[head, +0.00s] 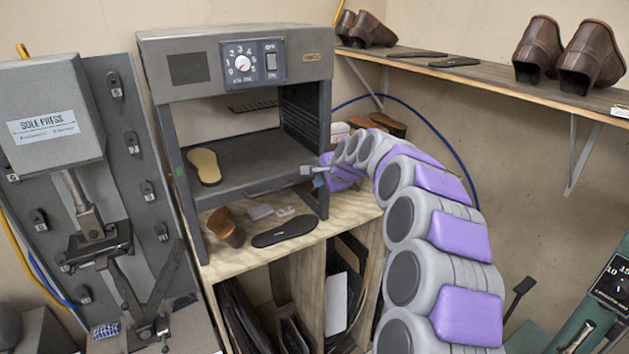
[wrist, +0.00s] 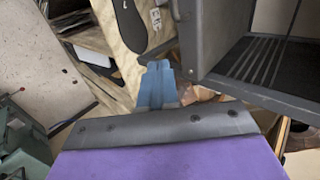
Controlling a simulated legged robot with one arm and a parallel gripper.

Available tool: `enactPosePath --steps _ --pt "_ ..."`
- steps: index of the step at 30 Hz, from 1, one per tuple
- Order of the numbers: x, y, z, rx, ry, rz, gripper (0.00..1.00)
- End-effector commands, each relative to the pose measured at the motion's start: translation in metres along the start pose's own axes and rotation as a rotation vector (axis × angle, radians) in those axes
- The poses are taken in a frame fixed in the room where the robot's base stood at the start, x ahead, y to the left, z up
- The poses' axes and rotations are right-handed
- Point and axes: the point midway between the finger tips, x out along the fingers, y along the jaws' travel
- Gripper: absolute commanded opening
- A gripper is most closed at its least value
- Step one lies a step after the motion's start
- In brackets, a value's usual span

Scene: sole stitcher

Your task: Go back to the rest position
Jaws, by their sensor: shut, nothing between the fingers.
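My gripper (head: 308,170) is at the right front edge of the grey open-fronted machine (head: 158,110) in the head view. In the wrist view its blue fingers (wrist: 158,68) are together with nothing between them. My grey and purple arm reaches in from the lower right and hides part of the bench behind it. A tan sole (head: 204,166) lies on the machine's shelf at the left, apart from my gripper.
The sole press (head: 52,122) stands at left. A wall shelf (head: 500,82) holds brown shoes (head: 592,58). A green machine (head: 592,310) stands at lower right.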

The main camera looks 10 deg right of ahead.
Motion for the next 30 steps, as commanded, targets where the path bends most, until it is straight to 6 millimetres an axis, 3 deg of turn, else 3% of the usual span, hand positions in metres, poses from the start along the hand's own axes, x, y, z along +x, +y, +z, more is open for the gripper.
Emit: enactPosePath --steps 5,11,15,21,30 --pt "-0.009 0.020 0.029 -0.079 -0.043 0.033 0.00" --pt "-0.031 0.088 0.097 -0.311 -0.156 0.142 0.00" --pt "-0.051 0.147 0.139 -0.487 -0.229 0.228 0.00" --pt "-0.083 0.248 0.181 -0.718 -0.326 0.368 0.00" --pt "-0.133 0.419 0.214 -0.987 -0.477 0.600 0.00"
